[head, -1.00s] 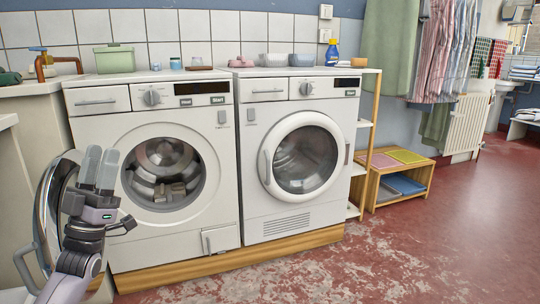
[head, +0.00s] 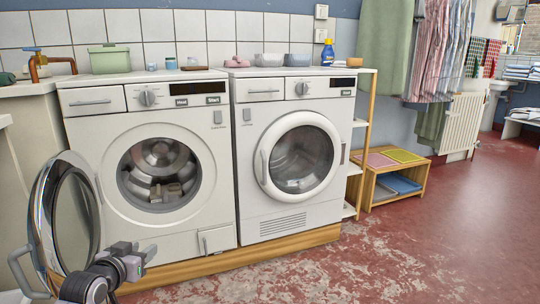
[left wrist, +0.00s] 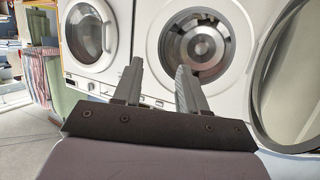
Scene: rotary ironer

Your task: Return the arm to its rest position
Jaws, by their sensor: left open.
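My left gripper (head: 138,254) is low at the lower left of the head view, in front of the left washing machine (head: 100,230). In the left wrist view its two fingers (left wrist: 157,80) stand apart with nothing between them. The left machine's round door (head: 72,215) is swung wide open to the left, and my gripper is just right of it. The drum (head: 160,172) shows through the open front, with greyish shapes inside that I cannot identify. My right gripper is not in view.
The right machine (head: 290,215) has its round door (head: 300,155) shut. A wooden bench (head: 398,188) with coloured trays stands farther right. A green box (head: 110,60) and small items sit on top of the machines. The red floor (head: 440,245) at right is clear.

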